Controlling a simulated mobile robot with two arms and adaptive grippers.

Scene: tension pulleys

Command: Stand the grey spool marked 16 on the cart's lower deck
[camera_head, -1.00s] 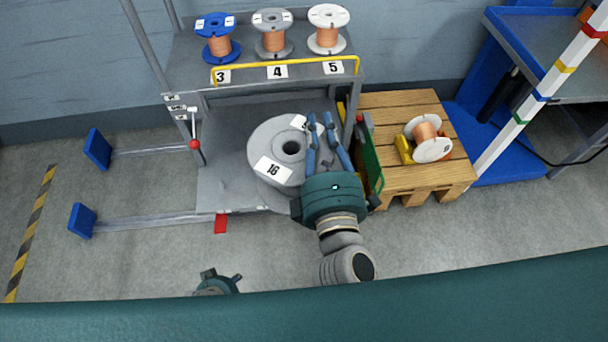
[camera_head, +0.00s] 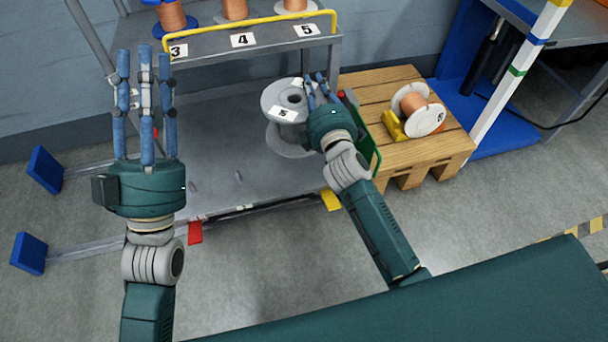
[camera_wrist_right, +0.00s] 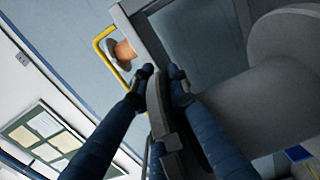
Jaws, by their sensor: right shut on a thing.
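The grey spool marked 16 (camera_head: 290,126) is upright at the right end of the cart's lower deck (camera_head: 235,160), with its label on the upper flange. Its lower flange appears to rest on the deck. My right gripper (camera_head: 313,88) is shut on the right edge of the upper flange. In the right wrist view, my right gripper's fingers (camera_wrist_right: 160,80) close around a grey rim, with the spool's grey body (camera_wrist_right: 282,90) at right. My left gripper (camera_head: 145,62) is empty and open, its fingers pointing up in front of the cart's left side.
The cart's upper shelf (camera_head: 205,52) carries spools over labels 3, 4 and 5 behind a yellow rail (camera_head: 245,34). A wooden pallet (camera_head: 425,155) with a copper-wound white spool (camera_head: 418,110) stands right of the cart. The deck's left and middle are clear.

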